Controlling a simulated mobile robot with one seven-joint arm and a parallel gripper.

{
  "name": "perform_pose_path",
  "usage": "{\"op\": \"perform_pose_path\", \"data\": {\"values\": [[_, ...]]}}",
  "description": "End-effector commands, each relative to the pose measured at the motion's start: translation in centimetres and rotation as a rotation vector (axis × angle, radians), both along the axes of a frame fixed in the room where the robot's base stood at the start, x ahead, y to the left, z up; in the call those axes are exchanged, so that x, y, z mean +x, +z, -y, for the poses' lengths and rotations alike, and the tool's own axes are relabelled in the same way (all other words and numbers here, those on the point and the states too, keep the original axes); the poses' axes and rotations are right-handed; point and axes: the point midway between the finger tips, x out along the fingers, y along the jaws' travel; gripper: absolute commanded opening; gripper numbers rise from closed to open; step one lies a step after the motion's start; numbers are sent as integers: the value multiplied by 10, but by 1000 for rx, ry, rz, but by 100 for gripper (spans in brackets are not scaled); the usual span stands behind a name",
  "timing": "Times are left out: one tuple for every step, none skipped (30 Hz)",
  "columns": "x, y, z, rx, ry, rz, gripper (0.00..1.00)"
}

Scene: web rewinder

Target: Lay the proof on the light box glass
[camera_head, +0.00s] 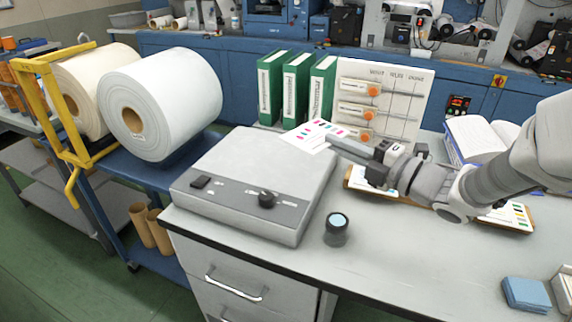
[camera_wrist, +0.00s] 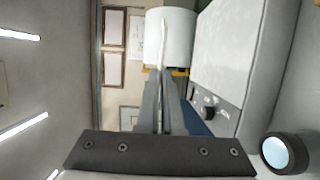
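The proof (camera_head: 312,135) is a white sheet with coloured patches. My gripper (camera_head: 338,143) is shut on its near right edge and holds it by the far right corner of the light box. In the wrist view the proof (camera_wrist: 164,42) shows as a thin, edge-on strip between the fingers of my gripper (camera_wrist: 165,90). The light box (camera_head: 262,155) is a grey case with a pale, bare top and a control panel with a switch and a knob along its front. Its pale top (camera_wrist: 228,45) is to the right in the wrist view. The gap under the proof is hard to judge.
A black loupe (camera_head: 337,229) stands right of the light box. Green binders (camera_head: 297,90) and a panel board (camera_head: 385,105) stand behind. A clipboard (camera_head: 511,217) lies under my arm. Blue pads (camera_head: 526,294) lie at the bench's front right. Large paper rolls (camera_head: 160,100) stand left.

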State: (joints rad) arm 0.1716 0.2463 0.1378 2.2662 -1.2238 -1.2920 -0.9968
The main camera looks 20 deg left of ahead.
Motion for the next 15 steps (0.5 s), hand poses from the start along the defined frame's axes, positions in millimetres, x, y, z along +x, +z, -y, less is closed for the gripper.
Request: {"op": "perform_pose_path", "data": {"values": [[7, -10, -10, 1, 4, -5, 0], [11, -15, -16, 1, 5, -4, 0], [17, -20, -23, 2, 4, -4, 0], [22, -25, -28, 1, 3, -5, 0], [27, -29, -33, 1, 4, -3, 0], [33, -34, -41, 2, 3, -4, 0], [37, -39, -46, 1, 3, -4, 0], [41, -42, -51, 2, 3, -4, 0], [46, -46, -56, 1, 2, -3, 0], [50, -50, -60, 0, 1, -2, 0], [53, -52, -64, 0, 1, -2, 0], [57, -55, -68, 1, 0, -3, 0], [59, -56, -70, 1, 0, -2, 0], [61, -58, -72, 0, -1, -1, 0], [62, -59, -74, 0, -1, -1, 0]]}}
